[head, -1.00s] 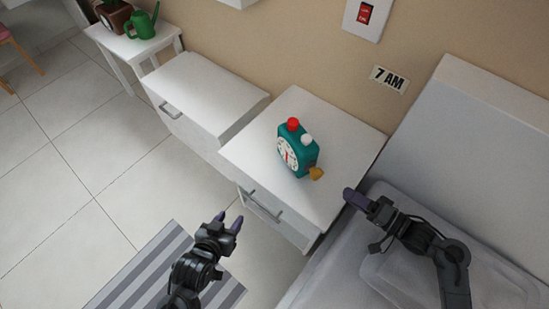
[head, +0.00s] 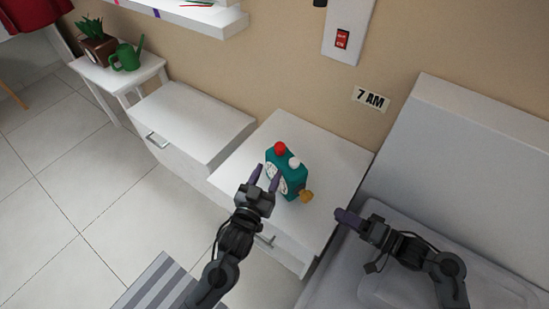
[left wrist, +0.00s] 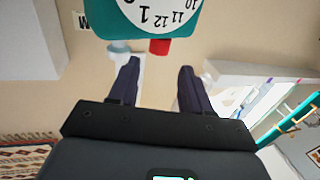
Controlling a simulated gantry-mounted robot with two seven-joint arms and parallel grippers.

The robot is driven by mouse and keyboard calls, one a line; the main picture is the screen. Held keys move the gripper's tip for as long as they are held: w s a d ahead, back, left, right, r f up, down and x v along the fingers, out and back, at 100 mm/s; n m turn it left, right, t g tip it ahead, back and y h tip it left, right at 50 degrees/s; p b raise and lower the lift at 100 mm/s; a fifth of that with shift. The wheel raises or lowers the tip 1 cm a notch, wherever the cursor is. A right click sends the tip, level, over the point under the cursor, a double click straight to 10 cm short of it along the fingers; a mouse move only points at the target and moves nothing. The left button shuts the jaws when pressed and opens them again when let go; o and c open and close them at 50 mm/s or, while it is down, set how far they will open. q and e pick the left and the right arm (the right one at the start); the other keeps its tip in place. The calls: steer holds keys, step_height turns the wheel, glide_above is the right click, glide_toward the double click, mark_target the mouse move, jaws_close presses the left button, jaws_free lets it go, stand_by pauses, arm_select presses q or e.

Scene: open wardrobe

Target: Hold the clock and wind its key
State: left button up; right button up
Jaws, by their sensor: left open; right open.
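The teal clock (head: 296,177) stands upright on the white nightstand (head: 338,162). It has a red knob (head: 280,148) and a white knob (head: 295,162) on top, and a yellow-orange key (head: 306,196) at its right side. My left gripper (head: 265,176) is open in front of the clock's face and partly covers it. In the left wrist view, the clock (left wrist: 112,20) appears upside down beyond the two open fingers (left wrist: 158,82), with nothing between them. My right gripper (head: 349,217) is open and empty, to the right of the key and apart from it, over the bed's side.
A white bed (head: 440,150) with a pillow is on the right. A lower white cabinet (head: 190,115) stands left of the nightstand. A small table (head: 140,72) holds a plant and a green watering can (head: 127,57). A shelf (head: 190,12) is on the wall.

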mark_target(278, 153)
arm_select(q)
steer(key=x, duration=0.8)
jaws_close()
stand_by(0.4)
